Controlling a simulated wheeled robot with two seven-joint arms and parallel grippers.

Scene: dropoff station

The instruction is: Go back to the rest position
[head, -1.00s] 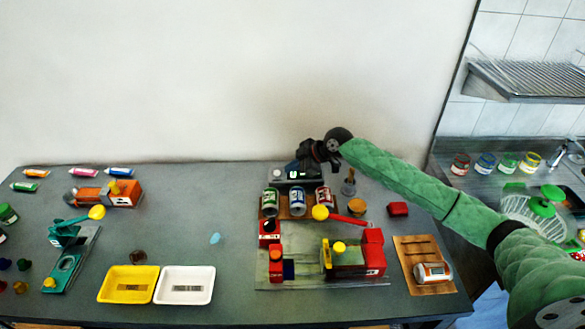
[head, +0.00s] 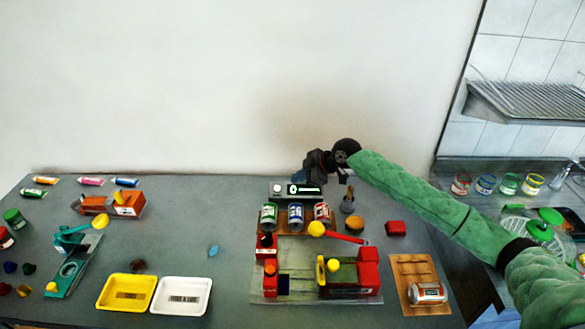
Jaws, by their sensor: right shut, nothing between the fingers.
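My right arm comes in from the right in the head view, sleeved in green. Its dark gripper (head: 314,172) is above the back of the table, just over the small scale-like device with a lit display (head: 297,190). The gripper is shut and holds nothing. The fingertips are small and partly hidden by the wrist. My left gripper does not show.
The grey table (head: 215,220) holds a red and green machine (head: 348,275), several cans (head: 295,215), a yellow tray (head: 126,293), a white tray (head: 181,296) and a teal press (head: 70,268). A can lies on a wooden board (head: 412,268). Jars (head: 485,184) stand at right.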

